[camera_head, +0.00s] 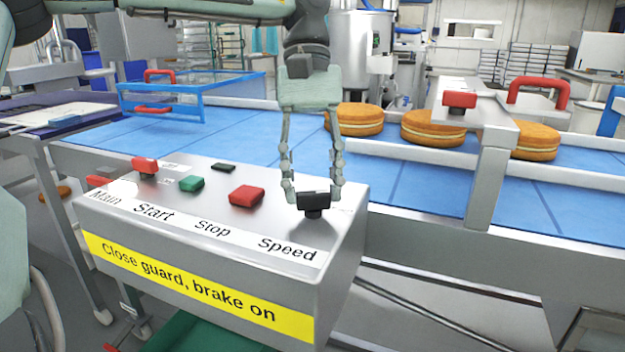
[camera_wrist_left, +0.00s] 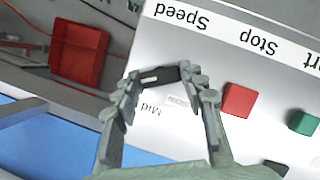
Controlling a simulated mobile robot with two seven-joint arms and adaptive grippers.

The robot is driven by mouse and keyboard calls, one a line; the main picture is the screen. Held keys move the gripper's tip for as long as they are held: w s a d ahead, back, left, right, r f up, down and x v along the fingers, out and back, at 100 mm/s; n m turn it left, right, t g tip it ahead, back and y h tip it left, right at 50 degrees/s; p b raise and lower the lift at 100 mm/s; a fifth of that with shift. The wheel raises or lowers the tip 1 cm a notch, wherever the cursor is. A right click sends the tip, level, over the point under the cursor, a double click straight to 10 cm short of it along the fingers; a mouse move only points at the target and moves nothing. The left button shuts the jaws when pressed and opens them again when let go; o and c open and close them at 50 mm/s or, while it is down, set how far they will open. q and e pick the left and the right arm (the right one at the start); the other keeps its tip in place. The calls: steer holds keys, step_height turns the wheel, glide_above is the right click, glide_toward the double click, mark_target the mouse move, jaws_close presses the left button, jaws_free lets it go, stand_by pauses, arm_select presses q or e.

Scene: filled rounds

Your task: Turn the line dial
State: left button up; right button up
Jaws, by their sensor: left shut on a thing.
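The line dial is a small black knob (camera_head: 314,202) above the "Speed" label on the grey control box (camera_head: 345,225). My left gripper (camera_head: 314,196) comes down from above with its two fingers on either side of the knob, shut on it. In the left wrist view the black knob (camera_wrist_left: 158,76) sits between the fingertips (camera_wrist_left: 165,85). A "Mid" marking shows beside it on the panel. The base of the dial is partly hidden by the fingers. My right gripper is not in view.
The box also carries a red main switch (camera_head: 145,166), a green start button (camera_head: 191,184) and a red stop button (camera_head: 246,195). Behind lies a blue conveyor (camera_head: 240,150) with several filled rounds (camera_head: 433,128) and a clear blue-framed guard (camera_head: 190,95).

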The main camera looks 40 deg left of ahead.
arm_select(q)
steer(key=o, duration=1.2)
steer(key=shift+c, duration=0.2)
steer(key=shift+r, duration=0.1)
steer(key=v, duration=1.2)
